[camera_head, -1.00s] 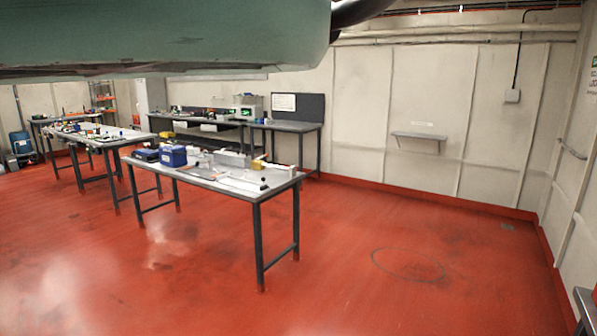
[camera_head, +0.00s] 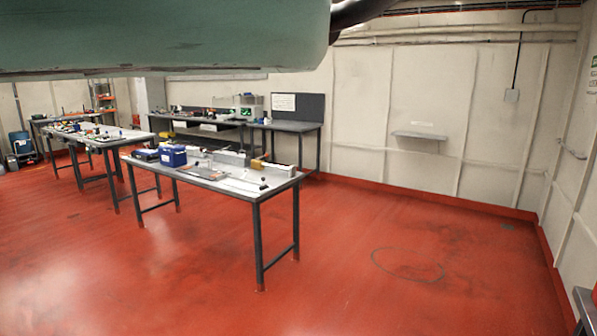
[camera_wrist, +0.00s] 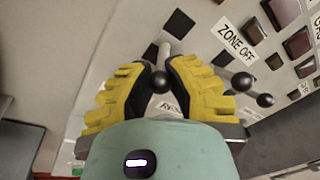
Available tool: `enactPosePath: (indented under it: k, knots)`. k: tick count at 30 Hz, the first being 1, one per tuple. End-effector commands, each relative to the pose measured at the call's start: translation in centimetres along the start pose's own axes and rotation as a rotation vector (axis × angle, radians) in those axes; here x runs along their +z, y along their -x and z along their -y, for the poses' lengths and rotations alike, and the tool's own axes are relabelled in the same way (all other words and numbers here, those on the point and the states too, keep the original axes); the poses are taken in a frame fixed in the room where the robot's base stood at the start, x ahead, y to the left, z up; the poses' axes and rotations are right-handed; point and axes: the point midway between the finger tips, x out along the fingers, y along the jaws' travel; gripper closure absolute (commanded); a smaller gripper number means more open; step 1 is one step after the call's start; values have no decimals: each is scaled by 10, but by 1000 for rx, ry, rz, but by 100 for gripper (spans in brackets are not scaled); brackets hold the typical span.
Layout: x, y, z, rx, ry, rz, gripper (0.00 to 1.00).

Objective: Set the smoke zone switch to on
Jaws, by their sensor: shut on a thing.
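In the wrist view, my gripper (camera_wrist: 160,76), with yellow pads and dark fingertips, is shut on the black ball knob of a switch lever (camera_wrist: 161,83). A pale shaft shows above the knob, leading to the panel. A label reading "ZONE OFF" (camera_wrist: 238,44) is to the right of the held knob. Another label (camera_wrist: 172,107) below the knob is mostly hidden by my gripper. I cannot read a smoke zone label, so I cannot tell which switch is held. My gripper is not visible in the head view.
Other black-knobbed levers (camera_wrist: 242,82) (camera_wrist: 265,100) stand close to the right of my gripper. Dark square indicators (camera_wrist: 299,43) are on the light panel (camera_wrist: 135,30). The head view shows a workbench (camera_head: 228,185) and clear red floor (camera_head: 360,235).

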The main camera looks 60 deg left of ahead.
Motion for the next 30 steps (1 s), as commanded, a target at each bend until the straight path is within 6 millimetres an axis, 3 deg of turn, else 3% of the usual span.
enactPosePath:
  k: [14, 30]
  knots:
    - [8, 2, 9, 62, 16, -64, 100]
    - [20, 4, 24, 287, 76, -292, 100]
